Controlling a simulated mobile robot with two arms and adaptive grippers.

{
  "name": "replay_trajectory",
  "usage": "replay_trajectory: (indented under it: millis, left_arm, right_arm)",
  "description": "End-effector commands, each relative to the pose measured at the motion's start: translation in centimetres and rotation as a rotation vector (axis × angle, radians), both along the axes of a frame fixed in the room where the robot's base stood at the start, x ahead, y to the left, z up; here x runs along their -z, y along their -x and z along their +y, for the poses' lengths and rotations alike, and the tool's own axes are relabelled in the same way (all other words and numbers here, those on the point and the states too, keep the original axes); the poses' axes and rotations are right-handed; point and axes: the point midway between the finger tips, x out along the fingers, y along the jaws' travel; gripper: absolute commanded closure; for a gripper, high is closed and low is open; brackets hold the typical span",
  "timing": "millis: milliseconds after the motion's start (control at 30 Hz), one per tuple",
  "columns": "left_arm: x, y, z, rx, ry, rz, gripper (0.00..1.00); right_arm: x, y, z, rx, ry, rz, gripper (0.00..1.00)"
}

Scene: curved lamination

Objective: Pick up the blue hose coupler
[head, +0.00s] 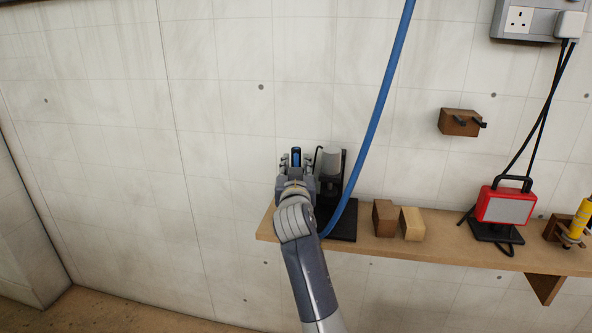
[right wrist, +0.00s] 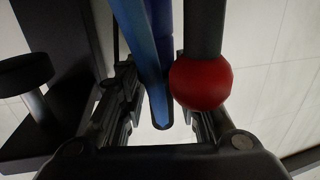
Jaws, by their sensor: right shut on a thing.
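The blue hose coupler (head: 296,155) shows upright between the fingers of my right gripper (head: 296,163), above the left end of the wall shelf. In the right wrist view, a long blue piece (right wrist: 143,50) runs down between the two fingers of my right gripper (right wrist: 162,98). The gripper is shut on the coupler. The fingers and palm hide part of it. My left gripper is not in view.
A red ball knob (right wrist: 201,83) on a dark rod is close beside the right finger. A grey-and-black device (head: 331,165) stands on the shelf (head: 455,252). A blue hose (head: 375,115) hangs past it. Wooden blocks (head: 384,218) and a red lamp (head: 507,206) are to the right.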

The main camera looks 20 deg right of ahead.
Motion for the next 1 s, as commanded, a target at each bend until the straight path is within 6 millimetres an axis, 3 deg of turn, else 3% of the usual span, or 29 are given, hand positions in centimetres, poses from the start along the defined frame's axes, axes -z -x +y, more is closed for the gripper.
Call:
replay_trajectory:
  millis: [600,1000]
  left_arm:
    - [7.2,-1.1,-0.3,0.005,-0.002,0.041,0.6]
    - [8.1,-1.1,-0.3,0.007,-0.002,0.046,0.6]
  right_arm:
    - [-8.6,0.0,0.0,-0.001,-0.001,-0.006,0.96]
    - [-9.4,0.0,0.0,-0.001,0.0,-0.004,0.96]
